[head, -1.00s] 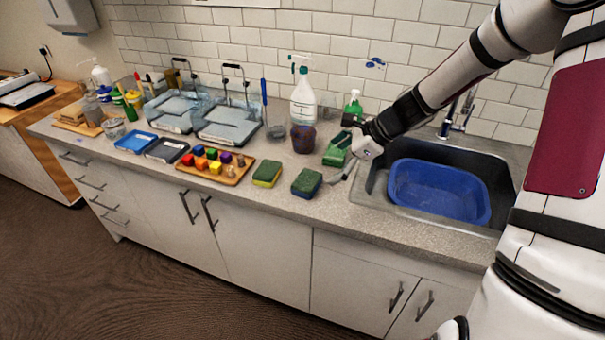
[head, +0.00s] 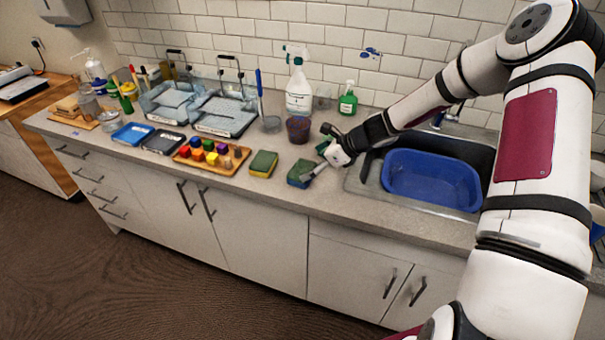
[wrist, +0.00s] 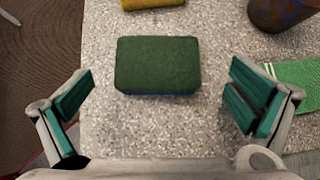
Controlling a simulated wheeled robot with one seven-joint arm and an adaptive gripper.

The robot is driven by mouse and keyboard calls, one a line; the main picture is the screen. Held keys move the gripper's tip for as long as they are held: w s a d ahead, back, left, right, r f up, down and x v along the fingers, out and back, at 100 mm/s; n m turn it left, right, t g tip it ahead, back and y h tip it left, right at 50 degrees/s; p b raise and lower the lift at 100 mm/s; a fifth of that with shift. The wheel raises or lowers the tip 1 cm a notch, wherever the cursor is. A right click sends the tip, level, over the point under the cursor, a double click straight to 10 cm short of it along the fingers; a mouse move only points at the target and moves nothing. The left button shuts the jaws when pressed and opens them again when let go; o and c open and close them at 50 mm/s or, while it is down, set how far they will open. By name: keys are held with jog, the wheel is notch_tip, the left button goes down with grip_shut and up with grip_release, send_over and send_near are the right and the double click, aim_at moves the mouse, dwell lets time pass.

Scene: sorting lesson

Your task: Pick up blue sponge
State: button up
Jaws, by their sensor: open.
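The blue sponge (head: 300,174) lies on the counter, with a dark green scouring top and a blue body under it. In the wrist view the sponge (wrist: 158,65) shows its green top, with a thin blue strip along the near edge. My gripper (head: 309,177) is just right of the sponge in the head view. In the wrist view my gripper (wrist: 158,100) is open, its fingers wide apart to the left and right. The sponge lies ahead of and between them, apart from both.
A green-topped yellow sponge (head: 263,164) lies to the left; its yellow edge (wrist: 152,4) shows in the wrist view. A dark cup (head: 298,130) stands behind. A green cloth (wrist: 295,85) lies right of my gripper. The sink holds a blue basin (head: 432,179). Bare counter surrounds the sponge.

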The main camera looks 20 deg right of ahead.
aim_at(303, 170)
jog(key=x, duration=0.4)
jog(key=shift+a+f, duration=0.3)
jog(key=shift+f, duration=0.05)
jog(key=shift+c, duration=0.6)
jog(key=c, duration=0.6)
